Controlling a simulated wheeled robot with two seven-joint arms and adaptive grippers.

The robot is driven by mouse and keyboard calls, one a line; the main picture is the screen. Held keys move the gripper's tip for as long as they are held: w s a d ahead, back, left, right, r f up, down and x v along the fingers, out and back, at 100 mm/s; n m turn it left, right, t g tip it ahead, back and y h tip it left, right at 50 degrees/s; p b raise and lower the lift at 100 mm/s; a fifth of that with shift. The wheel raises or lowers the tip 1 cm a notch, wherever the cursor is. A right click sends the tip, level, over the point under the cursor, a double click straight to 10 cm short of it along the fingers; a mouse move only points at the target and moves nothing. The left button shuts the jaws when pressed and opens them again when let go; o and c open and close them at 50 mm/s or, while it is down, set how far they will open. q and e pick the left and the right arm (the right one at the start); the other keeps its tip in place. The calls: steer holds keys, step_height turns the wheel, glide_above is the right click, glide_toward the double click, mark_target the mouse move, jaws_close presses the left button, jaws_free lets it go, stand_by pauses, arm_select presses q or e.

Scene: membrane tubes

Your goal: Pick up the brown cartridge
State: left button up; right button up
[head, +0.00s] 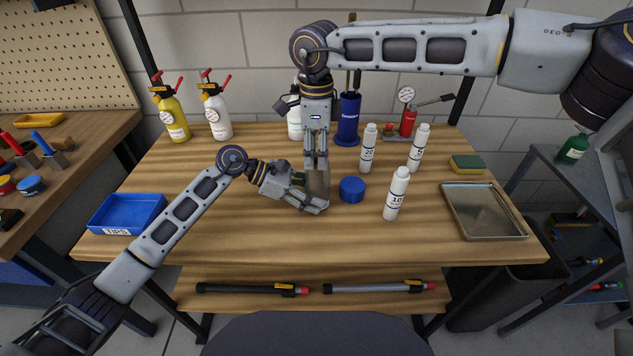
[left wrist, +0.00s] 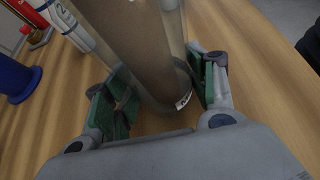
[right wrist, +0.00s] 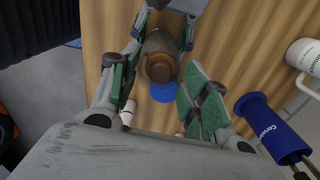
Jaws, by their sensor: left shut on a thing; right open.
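The brown cartridge (head: 318,183) stands upright at mid-table, partly hidden by both grippers. In the left wrist view the brown cartridge (left wrist: 128,42) shows inside a clear tube (left wrist: 172,28). My left gripper (head: 314,195) is shut on this clear tube near its lower end, one finger on each side. My right gripper (head: 316,163) points straight down from above, open, with its fingertips around the top. In the right wrist view the brown top (right wrist: 160,66) lies between the open fingers with a gap on both sides.
A blue cap (head: 352,189) lies to the right. White bottles (head: 396,195) stand further right, with a metal tray (head: 484,212). A blue tips bin (head: 127,213) is at the left. The front middle of the table is clear.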

steer(key=shift+f, duration=0.1)
steer(key=shift+c, duration=0.3)
jaws_close()
